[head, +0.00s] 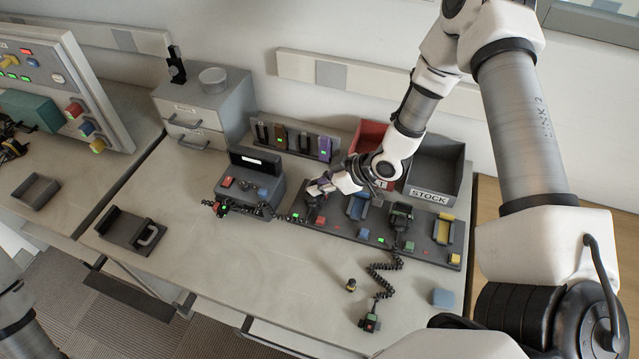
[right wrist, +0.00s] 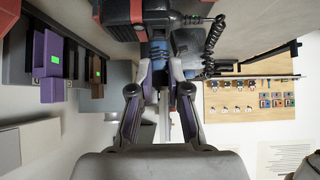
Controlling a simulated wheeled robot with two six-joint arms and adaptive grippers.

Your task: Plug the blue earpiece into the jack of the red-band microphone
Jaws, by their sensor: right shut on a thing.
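The red-band microphone (head: 219,207) is at the left of the grey desk unit, small and dark with red on it. A coiled cord runs from it along the bench to the rack. My right gripper (head: 323,186) is over the left end of the rack. In the right wrist view, its fingers (right wrist: 160,64) are shut on a small blue piece, which looks like the blue earpiece (right wrist: 159,53), just beside a black radio (right wrist: 165,16). The fingers hide part of it. The microphone's jack is too small to make out. My left gripper is not in view.
The rack (head: 340,228) holds radios and coloured cradles. Behind it stand the red bin (head: 368,134) and grey STOCK bin (head: 430,195). A green-marked microphone (head: 370,322), a small yellow-black piece (head: 351,285) and a blue block (head: 443,297) lie in front.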

